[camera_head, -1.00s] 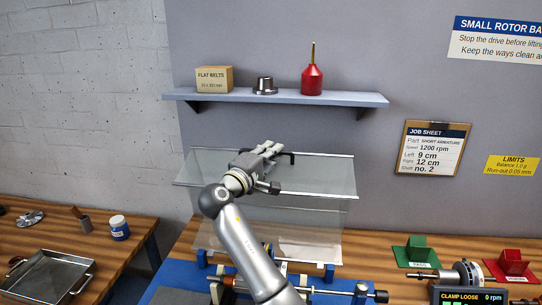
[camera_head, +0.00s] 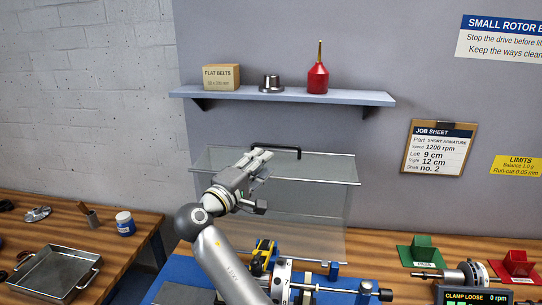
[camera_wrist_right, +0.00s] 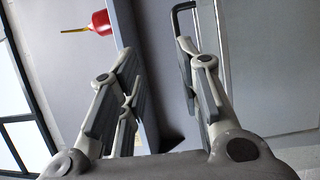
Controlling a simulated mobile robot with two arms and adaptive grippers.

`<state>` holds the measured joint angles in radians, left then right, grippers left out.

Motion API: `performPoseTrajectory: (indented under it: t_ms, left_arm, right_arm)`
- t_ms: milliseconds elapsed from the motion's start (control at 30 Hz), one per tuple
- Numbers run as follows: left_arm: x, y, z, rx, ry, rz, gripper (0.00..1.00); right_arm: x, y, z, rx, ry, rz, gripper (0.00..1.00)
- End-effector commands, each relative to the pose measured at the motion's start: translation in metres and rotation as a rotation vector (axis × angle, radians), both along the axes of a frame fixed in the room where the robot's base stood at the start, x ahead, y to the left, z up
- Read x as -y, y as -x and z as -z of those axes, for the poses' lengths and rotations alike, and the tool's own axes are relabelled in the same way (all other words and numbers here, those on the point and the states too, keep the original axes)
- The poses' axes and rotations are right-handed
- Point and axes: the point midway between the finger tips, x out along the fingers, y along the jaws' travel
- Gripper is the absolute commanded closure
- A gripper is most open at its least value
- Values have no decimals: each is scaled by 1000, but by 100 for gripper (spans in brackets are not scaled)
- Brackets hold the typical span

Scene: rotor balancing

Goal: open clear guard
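The clear guard (camera_head: 300,205) stands over the blue machine bed below the shelf. Its upper panel tilts toward me, with a pale front edge and a black bar handle (camera_head: 285,150) near its top. My right gripper (camera_head: 260,159) is just left of the handle, in front of the panel. In the right wrist view its fingers (camera_wrist_right: 156,55) are spread with nothing seen between them. The black handle also shows there (camera_wrist_right: 178,14), beyond the right-hand finger and outside the gap; whether they touch I cannot tell. My left gripper is out of view.
A shelf (camera_head: 300,96) above the guard holds a belt box (camera_head: 221,77), a metal part and a red oiler (camera_head: 317,77). A metal tray (camera_head: 60,272) lies on the left bench. Green (camera_head: 420,252) and red holders stand at right.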

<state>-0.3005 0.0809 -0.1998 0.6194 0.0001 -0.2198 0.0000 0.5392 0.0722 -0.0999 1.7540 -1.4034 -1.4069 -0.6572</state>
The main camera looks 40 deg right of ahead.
Motion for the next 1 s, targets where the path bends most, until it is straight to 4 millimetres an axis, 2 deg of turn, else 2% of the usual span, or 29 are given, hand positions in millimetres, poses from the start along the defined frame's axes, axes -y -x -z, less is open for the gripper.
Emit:
performPoseTrajectory:
  t_ms: [100,300,1000]
  left_arm:
    - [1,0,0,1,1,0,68]
    - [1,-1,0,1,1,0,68]
    - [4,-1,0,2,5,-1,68]
  right_arm:
    - [-21,6,3,-2,-3,-1,68]
    - [-38,11,4,-1,-1,1,68]
    - [-40,12,4,-1,-1,1,68]
